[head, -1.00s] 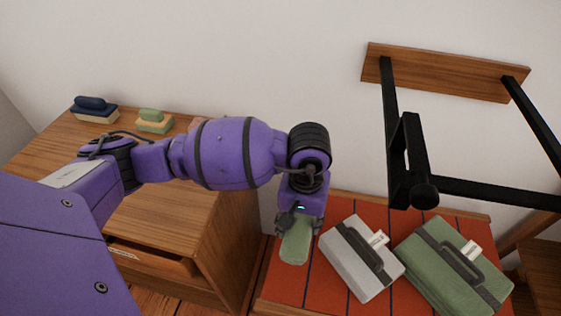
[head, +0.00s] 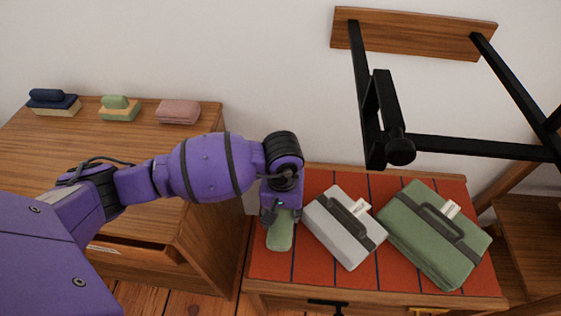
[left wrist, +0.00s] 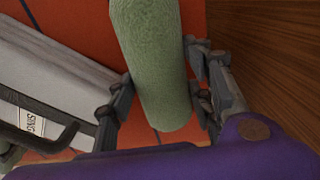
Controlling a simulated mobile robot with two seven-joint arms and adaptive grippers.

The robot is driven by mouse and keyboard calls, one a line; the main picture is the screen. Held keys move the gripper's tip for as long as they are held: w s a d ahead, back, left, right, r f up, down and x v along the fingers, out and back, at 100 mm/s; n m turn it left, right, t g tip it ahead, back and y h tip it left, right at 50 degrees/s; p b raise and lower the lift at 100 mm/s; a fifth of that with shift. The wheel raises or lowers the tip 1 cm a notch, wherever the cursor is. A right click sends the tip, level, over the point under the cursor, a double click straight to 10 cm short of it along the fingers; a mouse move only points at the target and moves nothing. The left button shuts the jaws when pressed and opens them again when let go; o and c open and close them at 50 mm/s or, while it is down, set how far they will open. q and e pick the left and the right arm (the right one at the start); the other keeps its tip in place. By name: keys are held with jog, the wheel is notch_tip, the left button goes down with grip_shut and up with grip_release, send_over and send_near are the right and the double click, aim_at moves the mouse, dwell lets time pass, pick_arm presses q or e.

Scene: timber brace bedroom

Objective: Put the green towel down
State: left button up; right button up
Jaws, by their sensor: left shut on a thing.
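The green towel (head: 280,233) is a rolled, soft green bundle in my left gripper (head: 281,213), over the left end of the red striped bench top (head: 262,262). In the left wrist view the towel (left wrist: 155,60) runs between the fingers of the left gripper (left wrist: 165,88), which is shut on it. Red cloth shows close behind the towel; I cannot tell whether it touches. My right gripper is not in view.
A grey case (head: 343,228) lies just right of the towel, and a green case (head: 435,235) lies beyond it. A wooden dresser (head: 60,150) with small folded bundles (head: 178,111) stands left. A black metal frame (head: 450,147) juts from the wall above the bench.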

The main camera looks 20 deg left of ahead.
aim_at(283, 212)
pick_arm(q)
jog(key=shift+f, duration=0.35)
jog(key=shift+f, duration=0.1)
jog(key=shift+f, duration=0.15)
jog(key=o, duration=1)
jog(key=shift+c, duration=0.2)
notch_tip(283, 212, up, 13)
jog(key=p, duration=0.1)
jog(key=shift+f, duration=0.2)
